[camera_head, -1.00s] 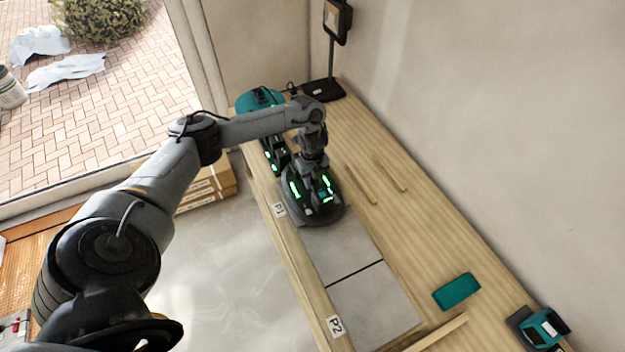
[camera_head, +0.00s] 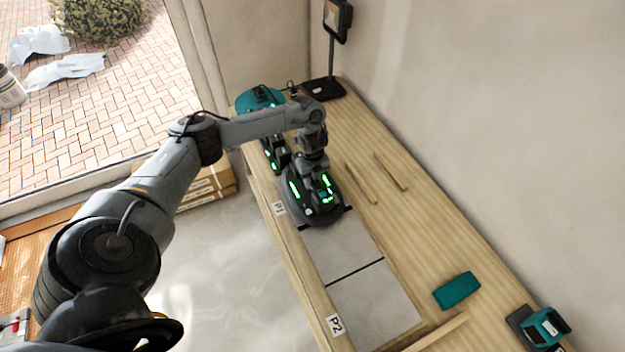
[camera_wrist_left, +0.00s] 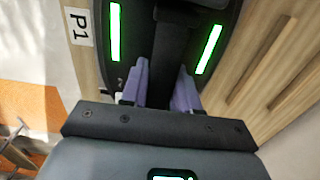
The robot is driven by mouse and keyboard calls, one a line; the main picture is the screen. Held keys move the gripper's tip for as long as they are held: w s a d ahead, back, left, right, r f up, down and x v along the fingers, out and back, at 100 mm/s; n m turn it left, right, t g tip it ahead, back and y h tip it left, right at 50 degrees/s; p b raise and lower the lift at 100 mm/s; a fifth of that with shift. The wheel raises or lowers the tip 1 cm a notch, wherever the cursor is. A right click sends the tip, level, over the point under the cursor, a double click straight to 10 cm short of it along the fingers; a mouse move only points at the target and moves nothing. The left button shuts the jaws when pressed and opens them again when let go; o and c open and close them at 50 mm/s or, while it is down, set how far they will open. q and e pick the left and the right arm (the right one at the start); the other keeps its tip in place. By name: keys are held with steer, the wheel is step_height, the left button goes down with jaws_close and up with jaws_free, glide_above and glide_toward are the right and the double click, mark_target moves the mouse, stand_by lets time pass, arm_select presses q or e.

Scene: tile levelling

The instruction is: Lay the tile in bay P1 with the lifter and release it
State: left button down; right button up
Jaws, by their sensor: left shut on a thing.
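My left gripper (camera_head: 314,162) is shut on the handle of the dark lifter (camera_head: 312,199), which has glowing green strips. In the left wrist view its two purple fingers (camera_wrist_left: 163,80) flank the black handle of the lifter (camera_wrist_left: 174,45). The lifter is over the bench beside the P1 label (camera_head: 279,209), also seen in the left wrist view (camera_wrist_left: 79,27). A grey tile (camera_head: 337,247) lies just in front of the lifter, with dark gap ends showing at the lifter's edge. My right gripper is out of view.
Another grey tile (camera_head: 374,307) lies by the P2 label (camera_head: 335,324). A teal-topped device (camera_head: 260,98) stands behind the lifter. Thin wooden strips (camera_head: 361,184) lie to its right. A teal block (camera_head: 456,291) and a teal tool (camera_head: 546,328) are at lower right.

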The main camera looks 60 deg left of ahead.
arm_select(q)
steer(key=shift+w+r, duration=0.1)
steer(key=c, duration=0.8)
jaws_free()
